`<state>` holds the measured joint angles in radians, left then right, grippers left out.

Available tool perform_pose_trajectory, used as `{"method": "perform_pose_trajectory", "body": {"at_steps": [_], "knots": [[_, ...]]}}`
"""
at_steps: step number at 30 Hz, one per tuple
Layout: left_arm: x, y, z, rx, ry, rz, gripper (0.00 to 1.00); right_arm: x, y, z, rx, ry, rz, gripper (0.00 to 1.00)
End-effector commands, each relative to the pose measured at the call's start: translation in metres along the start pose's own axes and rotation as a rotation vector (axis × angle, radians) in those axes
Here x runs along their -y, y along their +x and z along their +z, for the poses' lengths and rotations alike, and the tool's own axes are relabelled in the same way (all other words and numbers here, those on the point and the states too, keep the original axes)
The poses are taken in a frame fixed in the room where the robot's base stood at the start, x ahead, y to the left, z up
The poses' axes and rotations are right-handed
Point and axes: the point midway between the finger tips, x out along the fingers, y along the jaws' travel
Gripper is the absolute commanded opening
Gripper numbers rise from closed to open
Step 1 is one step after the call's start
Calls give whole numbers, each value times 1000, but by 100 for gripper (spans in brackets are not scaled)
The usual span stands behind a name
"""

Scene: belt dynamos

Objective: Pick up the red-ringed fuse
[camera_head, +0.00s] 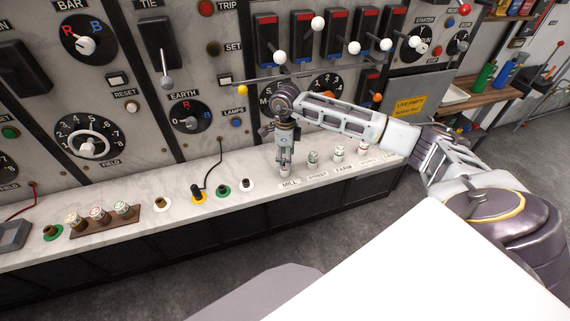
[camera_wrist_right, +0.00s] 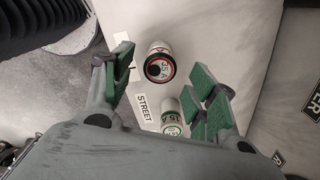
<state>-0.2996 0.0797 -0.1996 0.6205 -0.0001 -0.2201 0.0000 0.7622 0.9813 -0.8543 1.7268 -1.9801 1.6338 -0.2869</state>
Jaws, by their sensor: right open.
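In the right wrist view a pale cylindrical fuse with a red ring (camera_wrist_right: 160,65) and "35 A" on its cap stands between the spread fingers of my right gripper (camera_wrist_right: 165,88). The fingers look apart from it. A fuse with a green ring (camera_wrist_right: 172,122) stands beside it near the STREET label. In the head view my right gripper (camera_head: 284,160) points down over the marble ledge at the MILL label, open, just above a pale fuse (camera_head: 285,170) that it partly hides. My left gripper is not in view.
More fuses stand to the right, at STREET (camera_head: 313,158) and FARM (camera_head: 338,154). A brown rack (camera_head: 105,222) with three fuses and several coloured sockets (camera_head: 222,191) lie on the marble ledge (camera_head: 150,220) at left. Switch levers (camera_head: 279,58) jut from the panel behind my right arm.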

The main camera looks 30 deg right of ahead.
Motion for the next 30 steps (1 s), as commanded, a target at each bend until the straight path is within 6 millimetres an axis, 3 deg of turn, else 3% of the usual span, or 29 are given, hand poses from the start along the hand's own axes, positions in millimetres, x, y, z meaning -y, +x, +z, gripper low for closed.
{"method": "perform_pose_trajectory", "body": {"at_steps": [8,22,30], "knots": [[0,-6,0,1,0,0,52,0,22,0,0,0,0,58],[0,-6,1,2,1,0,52,0,24,0,0,0,0,58],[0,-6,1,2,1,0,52,0,23,0,0,0,0,24]]}}
